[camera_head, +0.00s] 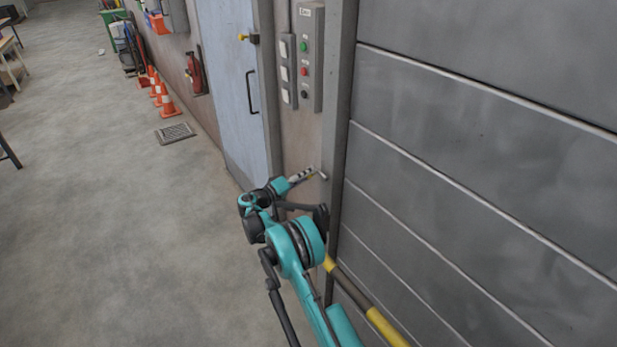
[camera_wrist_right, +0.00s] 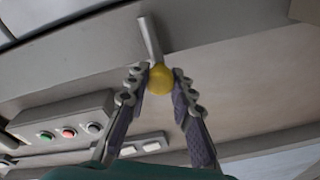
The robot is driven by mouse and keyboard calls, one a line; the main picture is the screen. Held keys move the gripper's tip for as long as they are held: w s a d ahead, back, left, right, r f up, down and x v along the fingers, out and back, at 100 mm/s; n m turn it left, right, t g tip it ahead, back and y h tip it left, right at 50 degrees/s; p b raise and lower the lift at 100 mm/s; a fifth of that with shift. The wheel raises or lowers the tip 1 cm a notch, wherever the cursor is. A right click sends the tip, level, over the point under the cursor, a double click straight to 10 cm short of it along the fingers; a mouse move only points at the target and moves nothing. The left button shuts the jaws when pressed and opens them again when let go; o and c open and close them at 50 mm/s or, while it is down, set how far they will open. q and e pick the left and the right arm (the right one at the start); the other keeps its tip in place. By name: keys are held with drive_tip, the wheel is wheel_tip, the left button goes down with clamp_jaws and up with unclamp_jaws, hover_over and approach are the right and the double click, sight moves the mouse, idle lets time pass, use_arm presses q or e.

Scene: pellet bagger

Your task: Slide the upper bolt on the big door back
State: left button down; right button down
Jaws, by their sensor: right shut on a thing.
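The big door (camera_head: 470,160) is the grey panelled one on the right in the head view. In the right wrist view a yellow knob (camera_wrist_right: 160,79) with a thin metal rod (camera_wrist_right: 149,38) stands against a grey surface. My right gripper (camera_wrist_right: 160,72) has its two fingers on either side of the knob and is shut on it. In the head view this gripper (camera_head: 306,175) is at the door's left frame, below the button box, and a pale rod end (camera_head: 322,175) shows beside its tips. The rest of the bolt is hidden there. My left gripper is not in view.
A button box (camera_head: 310,57) is on the wall above my right gripper; it also shows in the wrist view (camera_wrist_right: 65,132). A blue-grey narrow door (camera_head: 232,85) is to the left. Orange cones (camera_head: 168,105) stand along the wall.

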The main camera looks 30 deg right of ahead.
drive_tip(key=c, duration=1.3)
unclamp_jaws()
drive_tip(key=shift+w, duration=0.2)
drive_tip(key=s+a, duration=0.2)
drive_tip(key=a, duration=1)
drive_tip(key=shift+s, duration=0.25)
drive_tip(key=shift+d, duration=0.1)
